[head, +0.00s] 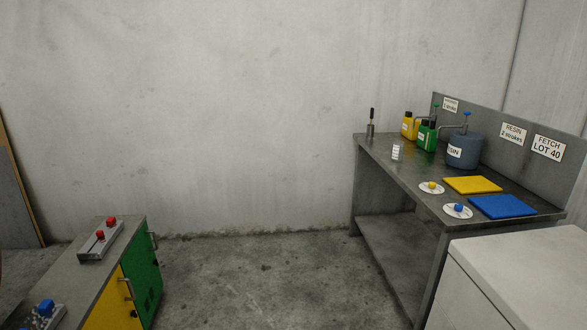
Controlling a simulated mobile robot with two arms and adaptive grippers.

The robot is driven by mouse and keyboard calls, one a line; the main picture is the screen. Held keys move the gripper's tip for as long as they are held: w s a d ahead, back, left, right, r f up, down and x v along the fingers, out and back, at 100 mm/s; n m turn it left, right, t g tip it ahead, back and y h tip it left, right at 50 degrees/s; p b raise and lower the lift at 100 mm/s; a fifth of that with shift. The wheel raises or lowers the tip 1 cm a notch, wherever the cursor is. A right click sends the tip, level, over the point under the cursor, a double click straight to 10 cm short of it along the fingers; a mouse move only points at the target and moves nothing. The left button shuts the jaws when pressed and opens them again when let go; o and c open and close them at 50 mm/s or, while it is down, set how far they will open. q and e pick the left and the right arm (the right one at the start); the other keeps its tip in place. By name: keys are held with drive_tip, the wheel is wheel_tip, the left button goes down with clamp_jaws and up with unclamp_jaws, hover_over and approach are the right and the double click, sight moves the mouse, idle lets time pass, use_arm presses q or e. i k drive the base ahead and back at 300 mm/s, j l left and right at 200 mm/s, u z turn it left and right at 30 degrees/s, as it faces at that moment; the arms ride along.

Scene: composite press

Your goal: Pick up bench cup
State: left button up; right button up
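The bench (368,148) is a dark metal table against the wall at the right of the head view. A small grey cup-like holder (370,131) with a dark-handled tool standing in it is at its far left corner. A small white upright item with marks (396,153), perhaps a cup, stands near the front edge. I cannot tell for sure which of these is the bench cup. Neither of my grippers is in view.
Yellow and green bottles (427,136), a blue-grey resin pot (465,150), two round discs with knobs and yellow (472,185) and blue (502,206) pads share the bench. A white cabinet (525,270) stands front right, a green-yellow cabinet (142,275) left. Floor between is clear.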

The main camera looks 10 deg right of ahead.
sight(397, 146)
drive_tip(key=i+z, duration=0.2)
drive_tip(key=i, duration=0.25)
drive_tip(key=i+j+z, duration=0.25)
drive_tip(key=i, duration=0.15)
drive_tip(key=i+j+z, duration=0.2)
drive_tip(key=i, duration=0.25)
drive_tip(key=i+j+z, duration=0.2)
drive_tip(key=i, duration=0.2)
